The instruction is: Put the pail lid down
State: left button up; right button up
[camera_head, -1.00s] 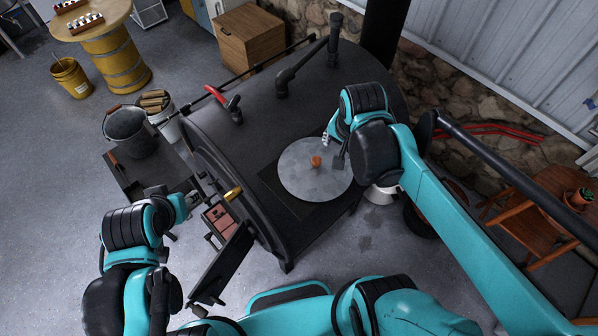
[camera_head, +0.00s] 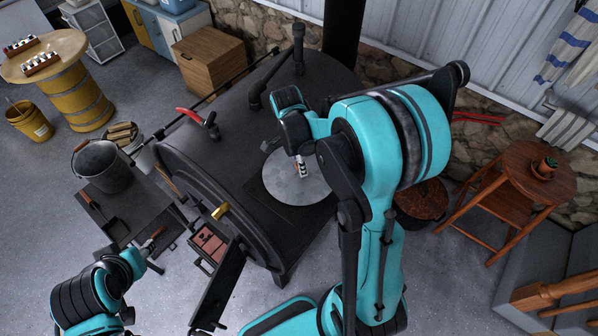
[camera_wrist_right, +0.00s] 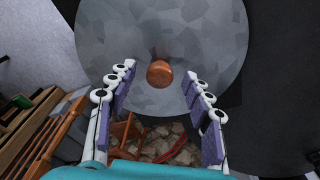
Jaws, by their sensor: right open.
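The pail lid (camera_head: 318,192) is a round grey metal disc with a brown wooden knob. It appears to lie flat on top of the black barrel stove (camera_head: 228,125). In the right wrist view the lid (camera_wrist_right: 105,40) fills the upper middle, with its knob (camera_wrist_right: 159,73) between my fingertips. My right gripper (camera_head: 302,168) is over the lid, open; whether it touches the knob cannot be told. The grey pail (camera_head: 103,168) stands at left. My left gripper (camera_head: 151,246) is beside the stove's front, low at left; its jaws are too small to read.
A pail of firewood (camera_head: 122,135) stands beside the grey pail. The ash drawer (camera_head: 208,246) juts from the stove front. A stovepipe (camera_head: 343,35) rises behind, and a wooden stool (camera_head: 510,178) stands at right. Open floor lies at lower left.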

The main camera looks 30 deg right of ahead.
jog(key=shift+d+f, duration=0.15)
jog(key=shift+f, duration=0.75)
grip_shut()
jog(key=shift+r, duration=0.15)
